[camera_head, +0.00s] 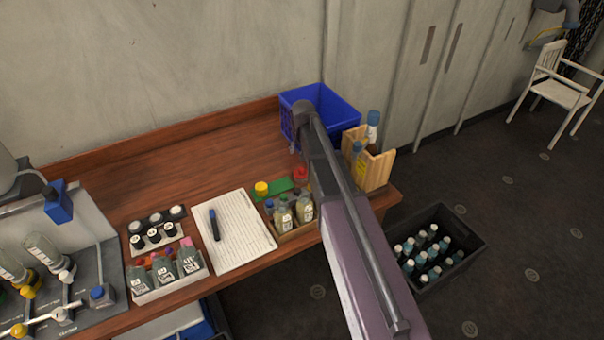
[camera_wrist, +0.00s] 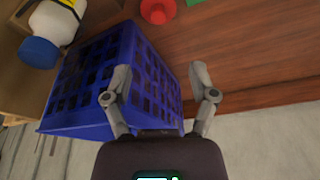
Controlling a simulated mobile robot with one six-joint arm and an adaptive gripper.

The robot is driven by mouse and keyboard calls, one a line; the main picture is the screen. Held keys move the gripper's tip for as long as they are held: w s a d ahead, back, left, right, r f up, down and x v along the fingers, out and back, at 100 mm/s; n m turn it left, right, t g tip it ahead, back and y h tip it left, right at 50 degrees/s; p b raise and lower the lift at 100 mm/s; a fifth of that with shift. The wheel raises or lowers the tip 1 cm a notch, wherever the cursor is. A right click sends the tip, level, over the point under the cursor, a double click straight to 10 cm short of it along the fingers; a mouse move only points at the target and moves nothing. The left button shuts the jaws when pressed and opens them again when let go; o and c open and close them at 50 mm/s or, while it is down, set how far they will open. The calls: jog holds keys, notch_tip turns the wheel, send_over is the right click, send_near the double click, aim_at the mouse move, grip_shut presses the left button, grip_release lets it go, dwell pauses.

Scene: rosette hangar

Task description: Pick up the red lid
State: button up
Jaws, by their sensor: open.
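The red lid (camera_head: 301,173) lies on the wooden desk (camera_head: 190,170), beside the green mat and just left of my arm in the head view. In the wrist view the red lid (camera_wrist: 157,11) shows at the top edge, partly cut off. My gripper (camera_wrist: 162,82) is open and empty in the wrist view, with its fingers apart. The blue crate shows behind and left of the fingers there. The red lid is beyond the fingertips, apart from them. In the head view my arm hides the fingers.
A blue crate (camera_head: 344,106) stands at the desk's back right corner. A wooden box with bottles (camera_head: 378,170) stands at the right edge. A yellow lid (camera_head: 262,188), a green mat (camera_head: 272,187) and a bottle tray (camera_head: 297,234) are near the red lid. The desk's back middle is clear.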

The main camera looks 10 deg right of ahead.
jog(key=b, duration=0.7)
send_over(301, 169)
jog(key=shift+s+a+f, duration=0.1)
jog(key=shift+s+f, duration=0.05)
jog(key=shift+f, duration=1.15)
jog(key=shift+s+f, duration=0.15)
jog(key=shift+f, duration=1.15)
jog(key=shift+s+a+f, duration=0.1)
jog(key=shift+s+f, duration=0.05)
jog(key=shift+f, duration=1.15)
jog(key=shift+b+x, duration=2.6)
jog(key=shift+b, duration=0.1)
jog(key=shift+s+d, duration=0.1)
jog(key=shift+d, duration=0.05)
jog(key=c, duration=0.9)
